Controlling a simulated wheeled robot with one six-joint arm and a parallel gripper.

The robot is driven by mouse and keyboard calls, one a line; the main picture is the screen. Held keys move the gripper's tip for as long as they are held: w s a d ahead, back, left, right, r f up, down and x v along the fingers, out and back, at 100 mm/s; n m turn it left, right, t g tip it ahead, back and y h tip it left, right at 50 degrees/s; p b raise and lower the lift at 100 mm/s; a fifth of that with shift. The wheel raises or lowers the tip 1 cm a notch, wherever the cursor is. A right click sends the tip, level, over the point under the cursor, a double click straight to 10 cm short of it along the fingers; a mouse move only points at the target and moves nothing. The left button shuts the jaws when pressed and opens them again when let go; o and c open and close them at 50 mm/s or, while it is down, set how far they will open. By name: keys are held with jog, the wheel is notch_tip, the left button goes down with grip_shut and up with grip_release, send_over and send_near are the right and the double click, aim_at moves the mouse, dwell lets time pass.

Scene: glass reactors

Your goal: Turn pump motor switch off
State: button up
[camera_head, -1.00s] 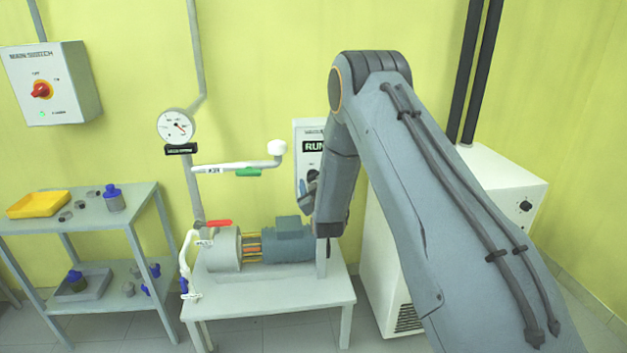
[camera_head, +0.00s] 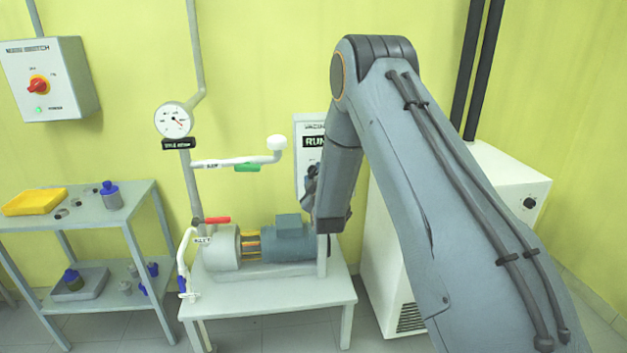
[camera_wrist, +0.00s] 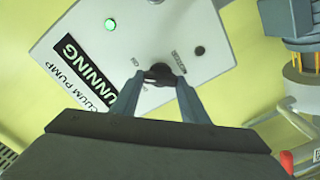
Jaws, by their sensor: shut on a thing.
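The knob's exact pointing direction is hard to tell.
The pump motor (camera_head: 288,242) stands on a bench (camera_head: 270,295) below the box. A white pipe with a green handle (camera_head: 247,168) and a gauge (camera_head: 174,120) are left of it. A white cabinet (camera_head: 500,190) stands right. A main switch box (camera_head: 50,80) hangs far left.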

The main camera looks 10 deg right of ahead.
jog(key=n+b, duration=0.2)
jog(key=n, duration=0.1)
jog(key=shift+f+n, duration=0.15)
jog(key=shift+n, duration=0.25)
jog(key=n+b, duration=0.2)
jog(key=n, duration=0.2)
jog(key=shift+a, duration=0.1)
jog(key=o, duration=1.1)
jog(key=shift+c, duration=0.2)
jog(key=s+b, duration=0.2)
jog(key=s, duration=0.5)
jog(key=shift+s+a, duration=0.2)
jog(key=shift+s, duration=0.2)
